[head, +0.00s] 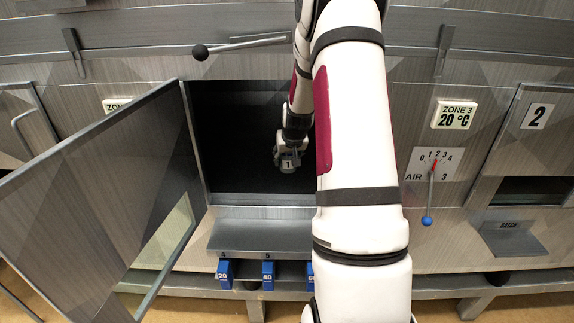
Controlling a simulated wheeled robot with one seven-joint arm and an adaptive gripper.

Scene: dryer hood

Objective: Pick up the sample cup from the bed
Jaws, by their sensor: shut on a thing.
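My gripper (288,153) reaches into the opening and is shut on the cup from behind and above. My arm hides the right part of the opening. The bed (235,172) is the dark surface inside the opening. I cannot tell whether the cup touches it.
A metal door (110,190) stands open at the left. A ledge (255,235) lies below the opening, with blue-tagged items (267,272) under it. A black-knobbed lever (200,52) sticks out above. An AIR dial lever (428,200) and ZONE 3 display (455,114) are at the right.

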